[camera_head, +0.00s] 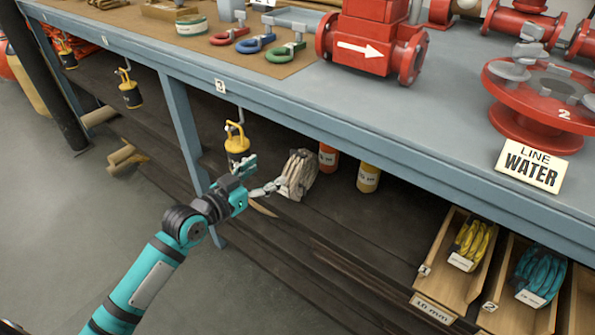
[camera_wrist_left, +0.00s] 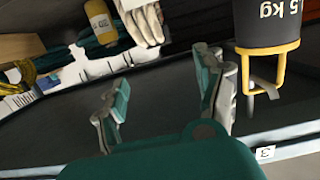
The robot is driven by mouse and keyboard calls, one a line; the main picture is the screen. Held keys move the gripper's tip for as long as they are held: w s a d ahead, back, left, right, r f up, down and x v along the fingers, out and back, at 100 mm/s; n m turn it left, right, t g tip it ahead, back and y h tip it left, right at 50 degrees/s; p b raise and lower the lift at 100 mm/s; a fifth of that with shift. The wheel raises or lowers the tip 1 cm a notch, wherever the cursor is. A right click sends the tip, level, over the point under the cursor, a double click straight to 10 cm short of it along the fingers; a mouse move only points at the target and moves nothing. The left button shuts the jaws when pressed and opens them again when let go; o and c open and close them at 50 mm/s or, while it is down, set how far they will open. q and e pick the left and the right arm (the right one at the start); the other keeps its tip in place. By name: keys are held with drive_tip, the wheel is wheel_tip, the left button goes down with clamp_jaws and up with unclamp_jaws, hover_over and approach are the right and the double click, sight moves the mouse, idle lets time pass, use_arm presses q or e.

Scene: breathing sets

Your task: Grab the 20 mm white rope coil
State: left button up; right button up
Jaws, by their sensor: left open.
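A pale, off-white bundle of looped strands (camera_head: 297,176), which looks like the white rope coil, rests on the dark lower shelf under the bench. Its size label cannot be read. It also shows at the top of the left wrist view (camera_wrist_left: 145,24), partly cut off by the frame edge. My left gripper (camera_head: 260,178) is just left of the bundle, with its fingers spread and apparently nothing between them. In the left wrist view the two fingers (camera_wrist_left: 163,98) stand apart, with the bundle beyond them. My right gripper is not in view.
A yellow-and-black weight (camera_head: 237,148) hangs from the bench close to my left gripper. The blue-grey bench edge (camera_head: 350,145) runs above the shelf. A red canister (camera_head: 328,158) and a yellow canister (camera_head: 368,178) stand behind the bundle. Wooden bins (camera_head: 448,270) hold yellow and blue coils.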

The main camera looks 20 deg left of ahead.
use_arm(q)
drive_tip(key=b, duration=0.1)
approach(298, 151)
drive_tip(key=x, duration=0.3)
drive_tip(key=shift+w+d+f, duration=0.15)
drive_tip(key=shift+w+f, duration=0.1)
drive_tip(key=shift+w, duration=0.05)
drive_tip(key=shift+b+x, duration=0.7)
drive_tip(key=shift+x, duration=2.45)
clamp_jaws()
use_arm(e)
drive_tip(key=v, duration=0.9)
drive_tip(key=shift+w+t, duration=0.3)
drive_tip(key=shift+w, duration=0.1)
